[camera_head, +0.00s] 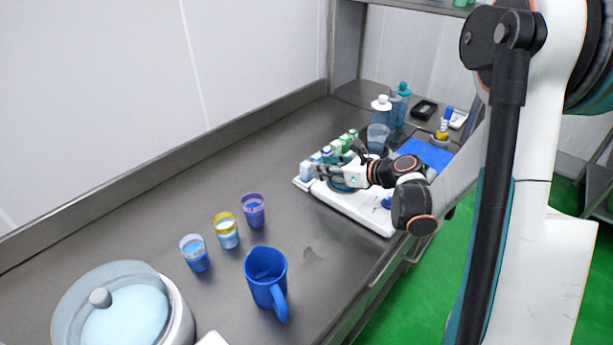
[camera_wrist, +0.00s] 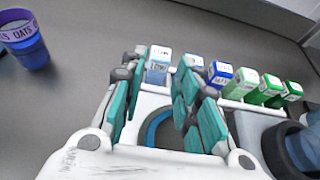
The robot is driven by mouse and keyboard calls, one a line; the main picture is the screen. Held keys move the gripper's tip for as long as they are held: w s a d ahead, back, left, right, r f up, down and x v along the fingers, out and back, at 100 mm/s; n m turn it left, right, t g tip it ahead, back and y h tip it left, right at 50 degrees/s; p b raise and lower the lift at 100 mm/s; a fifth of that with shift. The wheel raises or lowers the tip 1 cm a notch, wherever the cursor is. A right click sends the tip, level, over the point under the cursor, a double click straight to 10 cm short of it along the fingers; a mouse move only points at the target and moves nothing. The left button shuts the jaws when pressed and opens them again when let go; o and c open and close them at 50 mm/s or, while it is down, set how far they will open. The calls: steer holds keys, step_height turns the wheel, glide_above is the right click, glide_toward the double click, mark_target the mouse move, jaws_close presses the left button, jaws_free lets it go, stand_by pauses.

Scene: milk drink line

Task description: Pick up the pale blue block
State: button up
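The pale blue block (camera_wrist: 158,67) has a white top and stands upright at the left end of a row of blocks in the wrist view. In the head view the pale blue block (camera_head: 307,171) is at the near left corner of a white board. My gripper (camera_wrist: 163,62) is open and empty, with teal-padded fingers on either side of my view of the block. A gap shows to the right finger; I cannot tell whether the left finger touches it. My gripper (camera_head: 322,174) is low over the board in the head view.
Beside it stand a blue block (camera_wrist: 219,73) and several green blocks (camera_wrist: 270,88). A purple-rimmed cup (camera_head: 253,212), a blue mug (camera_head: 266,276) and a lidded pot (camera_head: 125,312) stand nearer.

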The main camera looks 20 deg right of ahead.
mark_target(310, 167)
steer(key=b+x, duration=0.1)
steer(key=x, duration=0.1)
steer(key=b+x, duration=0.1)
steer(key=x, duration=0.2)
steer(key=shift+w+a+f+b, duration=0.1)
steer(key=shift+w+f+b, duration=0.1)
steer(key=shift+f+b, duration=0.2)
jaws_close()
